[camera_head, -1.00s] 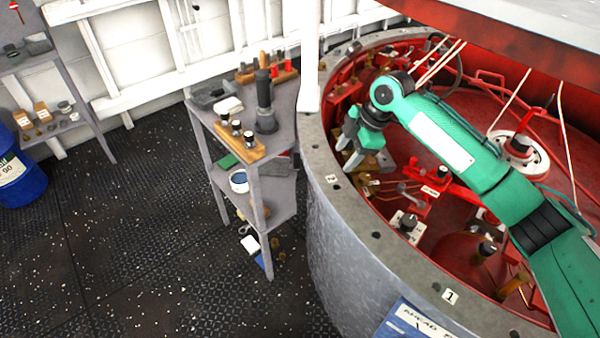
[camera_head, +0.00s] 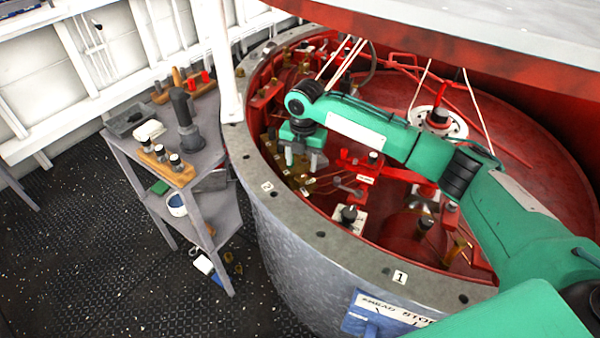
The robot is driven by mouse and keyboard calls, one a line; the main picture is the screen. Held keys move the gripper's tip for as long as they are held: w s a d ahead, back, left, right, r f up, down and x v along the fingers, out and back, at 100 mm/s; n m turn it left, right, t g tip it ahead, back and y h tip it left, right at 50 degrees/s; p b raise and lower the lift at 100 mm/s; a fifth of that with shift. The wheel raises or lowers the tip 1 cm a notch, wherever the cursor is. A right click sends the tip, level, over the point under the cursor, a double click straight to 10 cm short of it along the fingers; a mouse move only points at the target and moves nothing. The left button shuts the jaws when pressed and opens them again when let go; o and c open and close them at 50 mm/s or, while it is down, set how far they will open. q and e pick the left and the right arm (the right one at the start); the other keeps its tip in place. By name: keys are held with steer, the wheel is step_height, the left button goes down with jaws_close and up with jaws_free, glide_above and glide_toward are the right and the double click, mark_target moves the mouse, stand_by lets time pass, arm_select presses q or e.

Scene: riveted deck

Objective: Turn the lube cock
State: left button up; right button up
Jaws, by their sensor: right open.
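My right gripper (camera_head: 301,159) hangs inside the round drum, with its two grey fingers pointing down and apart; nothing shows between them. Small brass fittings (camera_head: 306,181) sit just below and beside the fingers, near the drum's inner wall. To their right are a red fitting with a white label (camera_head: 365,180) and a black knob on a white plate (camera_head: 348,214). I cannot read the label or tell which fitting is the lube cock. My gripper appears apart from them. My left gripper is not in view.
The drum's grey rim (camera_head: 330,238) carries number tags and bolt holes. Thin pale ropes (camera_head: 419,88) hang under a raised red-edged cover (camera_head: 450,35). A grey shelf stand (camera_head: 213,125) with tools is left of the drum. Open deck lies further left.

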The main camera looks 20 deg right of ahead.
mark_target(301, 176)
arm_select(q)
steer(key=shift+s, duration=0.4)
arm_select(e)
step_height(301, 176, down, 6)
steer(key=shift+a+r, duration=0.1)
